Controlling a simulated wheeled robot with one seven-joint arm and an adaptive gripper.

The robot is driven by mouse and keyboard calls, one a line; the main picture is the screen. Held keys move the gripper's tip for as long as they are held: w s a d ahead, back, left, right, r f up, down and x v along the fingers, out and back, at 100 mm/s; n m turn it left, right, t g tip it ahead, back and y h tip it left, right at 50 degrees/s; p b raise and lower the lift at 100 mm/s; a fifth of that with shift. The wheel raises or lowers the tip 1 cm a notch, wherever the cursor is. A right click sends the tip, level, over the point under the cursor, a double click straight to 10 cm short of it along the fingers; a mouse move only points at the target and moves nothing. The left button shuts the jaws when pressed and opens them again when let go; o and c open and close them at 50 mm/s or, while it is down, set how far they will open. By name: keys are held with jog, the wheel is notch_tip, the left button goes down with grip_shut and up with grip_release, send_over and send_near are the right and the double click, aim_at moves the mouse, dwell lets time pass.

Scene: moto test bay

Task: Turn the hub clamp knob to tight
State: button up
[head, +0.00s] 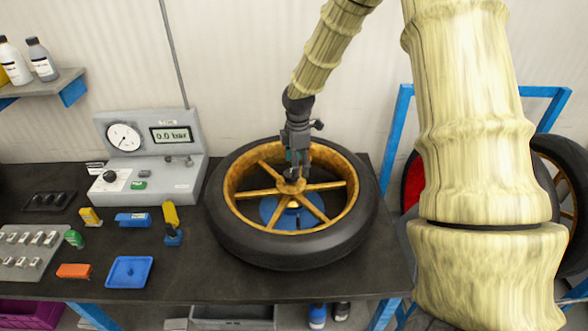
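A wheel with a black tyre (235,230) and gold spokes lies flat on the dark bench, over a blue round support (280,212) that shows between the spokes. Its gold hub (289,187) is at the middle. My gripper (298,174) points down at the hub, with its fingertips at or just above the hub's centre. The hub clamp knob cannot be made out clearly; the gripper covers that spot. I cannot tell whether the fingers are closed on the knob or touch it.
A grey gauge unit (150,190) reading 0.0 bar stands left of the wheel. A blue tray (130,272), a yellow-and-blue tool (172,223) and small parts lie at left. More wheels stand in a blue rack (398,125) at right, partly behind my arm.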

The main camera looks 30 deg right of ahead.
aim_at(290, 172)
jog(key=shift+g, duration=0.3)
jog(key=w+f, duration=0.1)
jog(key=f, duration=0.1)
jog(key=w+f, duration=0.2)
jog(key=w+f+p, duration=0.1)
jog(key=w+f, duration=0.1)
jog(key=shift+f, duration=0.35)
jog(key=shift+s+r, duration=0.15)
jog(key=shift+s, duration=0.35)
jog(key=shift+s+r, duration=0.3)
jog(key=shift+s, duration=0.2)
jog(key=shift+s+r, duration=0.3)
jog(key=shift+s, duration=0.2)
jog(key=shift+w+a+f, duration=0.15)
jog(key=shift+w+f, duration=0.45)
jog(key=shift+w, duration=0.2)
jog(key=c, duration=0.7)
jog(key=shift+w, duration=0.15)
jog(key=c, duration=0.3)
jog(key=shift+s+r, duration=0.1)
jog(key=shift+s, duration=0.1)
jog(key=shift+d, duration=0.2)
